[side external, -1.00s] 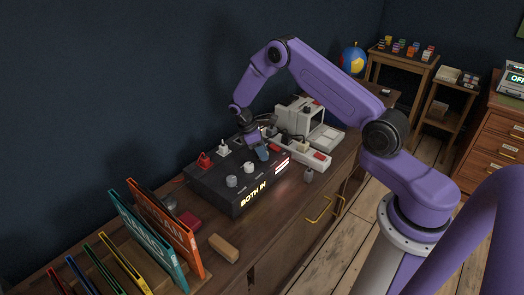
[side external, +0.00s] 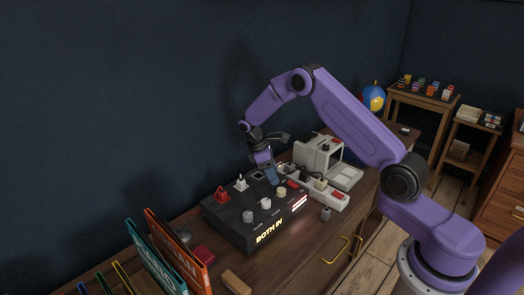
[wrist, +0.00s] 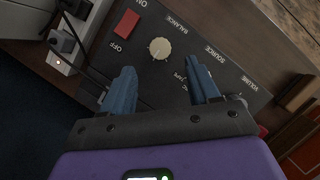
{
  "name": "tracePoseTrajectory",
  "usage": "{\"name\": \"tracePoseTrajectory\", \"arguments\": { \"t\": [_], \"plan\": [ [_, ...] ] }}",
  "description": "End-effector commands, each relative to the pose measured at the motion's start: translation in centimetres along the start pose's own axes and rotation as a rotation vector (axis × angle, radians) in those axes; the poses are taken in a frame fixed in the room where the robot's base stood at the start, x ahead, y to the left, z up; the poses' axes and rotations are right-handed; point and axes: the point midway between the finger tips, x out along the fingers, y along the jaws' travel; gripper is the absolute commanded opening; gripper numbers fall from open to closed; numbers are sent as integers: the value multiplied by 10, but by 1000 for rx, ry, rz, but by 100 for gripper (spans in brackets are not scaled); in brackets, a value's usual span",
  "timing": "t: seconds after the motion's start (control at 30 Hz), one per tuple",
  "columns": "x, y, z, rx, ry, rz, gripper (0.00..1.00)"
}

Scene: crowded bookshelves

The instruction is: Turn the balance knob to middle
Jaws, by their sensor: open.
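The balance knob (wrist: 159,48) is a round cream knob on a dark control box, beside the printed word BALANCE in the wrist view. It also shows in the side view (side external: 281,192). Its pointer direction is too small to tell. The control box (side external: 237,224) has a lit "BOTH IN" display on its front. My gripper (wrist: 161,80) is open, with its two blue fingers apart and nothing between them. The knob lies just beyond the fingertips in the wrist view. In the side view, my gripper (side external: 272,182) is low over the box, behind the knob.
Two grey knobs (side external: 265,203) (side external: 248,216) stand in line with the balance knob. A red on/off switch (wrist: 126,23) is close beside it. Red and white plugs stand along the box's back. A power strip (side external: 325,190) and grey machine (side external: 318,156) are to the right, books at left.

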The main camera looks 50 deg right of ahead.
Motion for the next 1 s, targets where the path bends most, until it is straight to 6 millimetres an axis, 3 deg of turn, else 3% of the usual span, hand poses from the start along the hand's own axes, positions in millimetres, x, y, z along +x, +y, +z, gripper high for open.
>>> {"name": "tracePoseTrajectory", "arguments": {
  "t": [0.3,0.5,1.0],
  "plan": [
    [-67,0,-1,1,3,3,61],
    [-93,0,0,0,0,1,61],
    [-102,-1,0,-1,0,0,61]
  ]
}}
